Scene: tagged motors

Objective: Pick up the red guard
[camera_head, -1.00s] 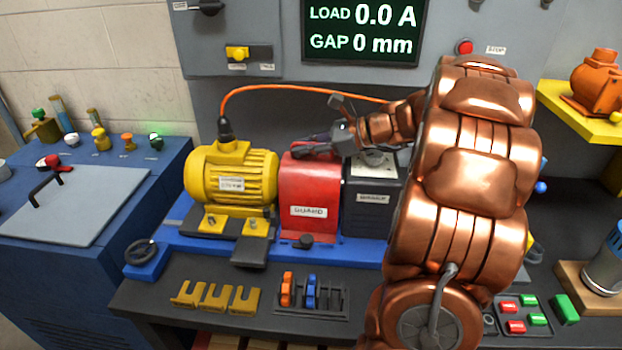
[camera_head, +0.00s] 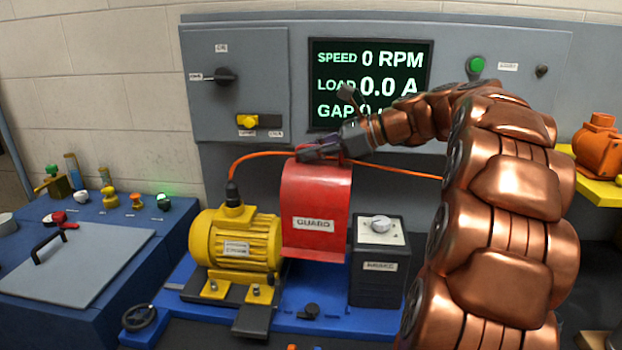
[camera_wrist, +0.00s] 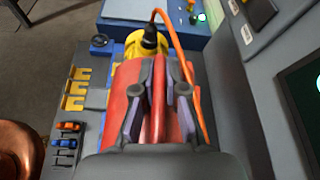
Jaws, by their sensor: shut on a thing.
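The red guard (camera_head: 316,213), a curved cover with a GUARD label, hangs from my gripper (camera_head: 322,150) above the blue base (camera_head: 290,320) in the head view. It is raised between the yellow motor (camera_head: 236,245) and the dark brake box (camera_head: 378,263). In the wrist view, the two fingers of my gripper (camera_wrist: 159,108) are shut on the raised ridge along the top of the guard (camera_wrist: 127,87). The guard hides part of what lies below it in the wrist view.
An orange cable (camera_head: 265,155) runs from the yellow motor behind the guard. The grey panel with its screen (camera_head: 372,83) stands close behind. A blue bench (camera_head: 110,250) is at the left. An orange motor (camera_head: 598,145) sits on a yellow shelf at the right.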

